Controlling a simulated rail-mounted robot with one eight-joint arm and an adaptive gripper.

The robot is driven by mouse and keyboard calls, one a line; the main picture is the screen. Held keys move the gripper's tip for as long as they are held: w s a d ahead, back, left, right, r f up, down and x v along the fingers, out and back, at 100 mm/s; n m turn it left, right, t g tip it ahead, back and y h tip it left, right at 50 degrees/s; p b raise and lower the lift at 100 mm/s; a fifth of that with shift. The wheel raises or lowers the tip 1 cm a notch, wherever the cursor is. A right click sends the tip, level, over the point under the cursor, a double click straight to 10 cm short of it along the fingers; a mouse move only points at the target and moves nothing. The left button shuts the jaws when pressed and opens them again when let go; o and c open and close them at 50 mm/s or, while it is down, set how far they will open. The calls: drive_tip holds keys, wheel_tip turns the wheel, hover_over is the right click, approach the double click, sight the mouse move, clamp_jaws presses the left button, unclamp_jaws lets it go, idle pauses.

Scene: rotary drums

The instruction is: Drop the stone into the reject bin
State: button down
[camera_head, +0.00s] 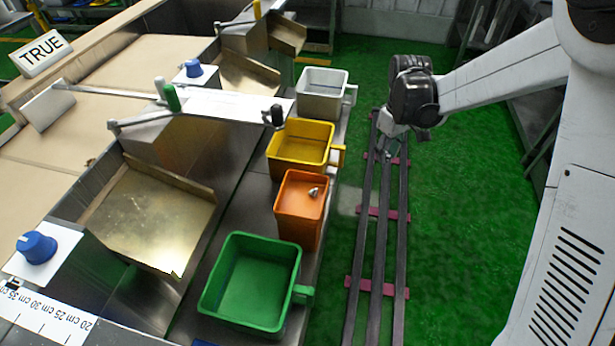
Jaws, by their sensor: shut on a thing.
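My gripper (388,152) hangs below the black wrist joint, over the dark rails and to the right of the row of bins. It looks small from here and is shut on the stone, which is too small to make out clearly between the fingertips. The bins stand in a row along the bench edge: a white bin (319,106), a yellow bin (290,163), an orange bin (301,229) and a green bin (207,303). No label marks which is the reject bin. A small grey-white object (314,192) lies in the orange bin.
Metal chutes (152,219) and levers with a green handle (172,97) and a black handle (277,116) stand left of the bins. Blue knobs (36,247) sit on white plates. The rails (378,235) cross open green floor.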

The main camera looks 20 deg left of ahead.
drive_tip(key=s+a+f+n+b, duration=0.2)
drive_tip(key=a+f+n, duration=0.15)
drive_tip(key=a, duration=0.35)
drive_tip(key=s+a+f+n+b, duration=0.1)
drive_tip(key=a+f+n+b, duration=0.1)
drive_tip(key=a+n, duration=0.4)
drive_tip(key=s+a+f+n+b, duration=0.2)
drive_tip(key=a+n, duration=0.2)
drive_tip(key=a, duration=0.4)
drive_tip(key=shift+s+a+f+b, duration=0.1)
drive_tip(key=shift+f+b, duration=0.65)
drive_tip(key=shift+f, duration=0.8)
drive_tip(key=shift+a+f+b, duration=0.1)
drive_tip(key=shift+f+b, duration=0.6)
drive_tip(key=shift+f, duration=0.85)
drive_tip(key=c, duration=1.4)
unclamp_jaws()
drive_tip(key=shift+r, duration=3.8)
